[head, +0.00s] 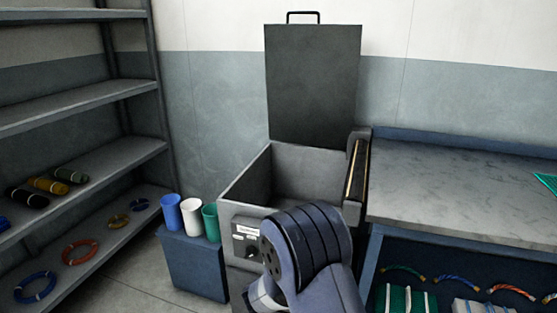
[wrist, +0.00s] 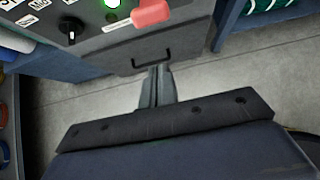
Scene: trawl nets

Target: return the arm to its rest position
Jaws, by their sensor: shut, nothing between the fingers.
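My gripper (wrist: 157,80) shows in the wrist view, its two narrow grey fingers shut together with nothing between them. Its tips appear just below a black handle (wrist: 154,63) on the front of a grey machine; I cannot tell how far apart they are. In the head view, my bent dark blue arm (head: 308,246) is at the bottom centre, in front of the machine, and hides part of its front. My gripper itself does not show in the head view.
The grey machine (head: 240,196) has its lid (head: 313,85) raised. Its panel bears a black knob (wrist: 70,30) and a red lever (wrist: 152,13). A blue stand (head: 192,266) with cups is at left, a workbench (head: 450,190) at right, shelves (head: 80,106) far left. Bare floor (head: 130,275) shows between.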

